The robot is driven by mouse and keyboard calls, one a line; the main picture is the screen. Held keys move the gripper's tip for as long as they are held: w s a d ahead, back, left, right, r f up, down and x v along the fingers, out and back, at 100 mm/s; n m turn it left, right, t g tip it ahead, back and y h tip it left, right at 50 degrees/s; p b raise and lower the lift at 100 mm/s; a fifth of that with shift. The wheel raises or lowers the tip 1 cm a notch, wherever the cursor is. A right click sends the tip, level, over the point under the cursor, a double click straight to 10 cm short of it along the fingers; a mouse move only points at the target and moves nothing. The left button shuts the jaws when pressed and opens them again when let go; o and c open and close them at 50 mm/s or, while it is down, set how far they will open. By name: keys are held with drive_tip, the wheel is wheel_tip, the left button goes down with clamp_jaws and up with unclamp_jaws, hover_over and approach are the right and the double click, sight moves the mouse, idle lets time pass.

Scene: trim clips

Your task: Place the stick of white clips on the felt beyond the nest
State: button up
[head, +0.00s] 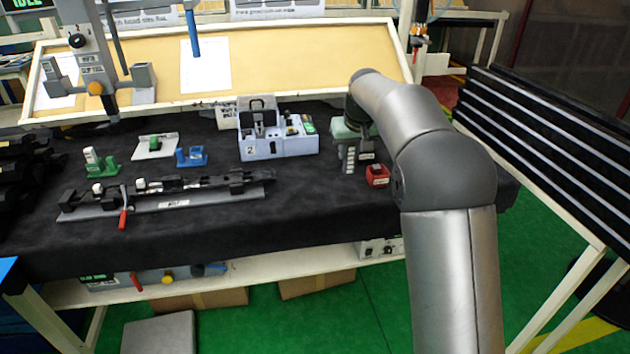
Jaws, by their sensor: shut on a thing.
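My gripper (357,149) is at the right part of the dark felt (240,215), just right of the light blue-grey numbered box. It points down and is shut on a short upright piece with a row of pale marks, which looks like the stick of white clips (348,160). My arm and hand hide part of it, and I cannot tell whether its lower end touches the felt. The nest appears to be the long grey bar (165,206) holding a black trim strip, with a red-handled clamp (124,212), at the left and middle of the felt.
The numbered box (275,146) stands left of my gripper. A red block (377,175) sits close by its lower right. Green (100,160), white (155,147) and blue (191,156) fixtures stand behind the bar. Bare felt lies between bar and box, and in front of the bar.

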drive_tip(key=shift+w+a+f+p, duration=0.85)
drive_tip(key=shift+w+a+f, duration=0.7)
drive_tip(key=shift+f, duration=0.55)
drive_tip(key=shift+w+a+f+p, duration=0.9)
drive_tip(key=shift+w+a+f, duration=0.7)
drive_tip(key=shift+f, duration=0.55)
drive_tip(key=shift+w+a+f+p, duration=0.85)
drive_tip(key=shift+w+a+f, duration=0.7)
drive_tip(key=shift+f, duration=0.55)
drive_tip(key=shift+s+a, duration=0.15)
drive_tip(key=shift+f, duration=0.2)
drive_tip(key=o, duration=1)
